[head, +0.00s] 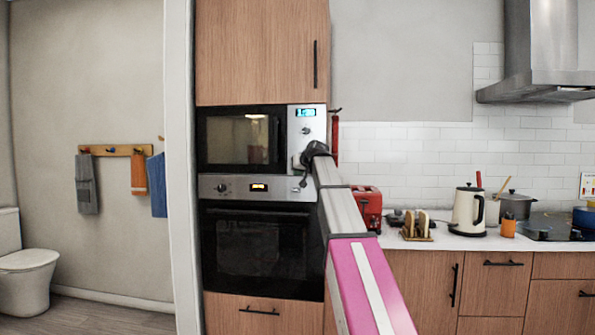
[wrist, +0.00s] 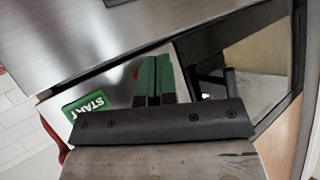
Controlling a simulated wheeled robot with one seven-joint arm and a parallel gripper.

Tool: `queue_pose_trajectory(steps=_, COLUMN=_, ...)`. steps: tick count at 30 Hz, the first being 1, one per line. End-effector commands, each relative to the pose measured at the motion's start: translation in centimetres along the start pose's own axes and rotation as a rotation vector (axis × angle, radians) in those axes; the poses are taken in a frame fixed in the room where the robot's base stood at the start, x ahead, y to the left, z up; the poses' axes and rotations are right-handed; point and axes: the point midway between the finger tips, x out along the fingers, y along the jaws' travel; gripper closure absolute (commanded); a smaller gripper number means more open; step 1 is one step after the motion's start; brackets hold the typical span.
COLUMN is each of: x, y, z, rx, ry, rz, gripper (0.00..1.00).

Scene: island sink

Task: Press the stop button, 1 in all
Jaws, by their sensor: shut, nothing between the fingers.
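The microwave (head: 240,140) is built into the tall wooden cabinet, with its control panel (head: 306,120) on the right side. A lit blue display and a knob show on that panel. In the wrist view the green START button (wrist: 88,105) lies left of my fingers on the light panel. A small reddish patch (wrist: 135,73) shows just beside the fingertips; it may be the stop button, mostly hidden behind them. My gripper (wrist: 156,62) is shut and empty, its green fingers over the panel. I cannot tell if they touch it. In the head view my gripper (head: 302,163) is at the panel's lower end.
An oven (head: 262,250) sits directly below the microwave. A red fire extinguisher (head: 335,138) hangs just right of the cabinet. A red toaster (head: 368,207), toast rack (head: 417,228) and kettle (head: 467,210) stand on the counter to the right.

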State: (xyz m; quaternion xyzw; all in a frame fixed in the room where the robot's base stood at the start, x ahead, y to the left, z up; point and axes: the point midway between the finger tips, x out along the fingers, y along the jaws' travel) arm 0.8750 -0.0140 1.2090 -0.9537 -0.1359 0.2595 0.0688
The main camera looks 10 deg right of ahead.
Motion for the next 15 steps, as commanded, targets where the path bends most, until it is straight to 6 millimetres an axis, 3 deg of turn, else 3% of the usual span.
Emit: queue_pose_trajectory(steps=15, x=0.44, y=0.31, z=-0.36, rx=0.0, ry=0.0, rz=0.0, gripper=1.0)
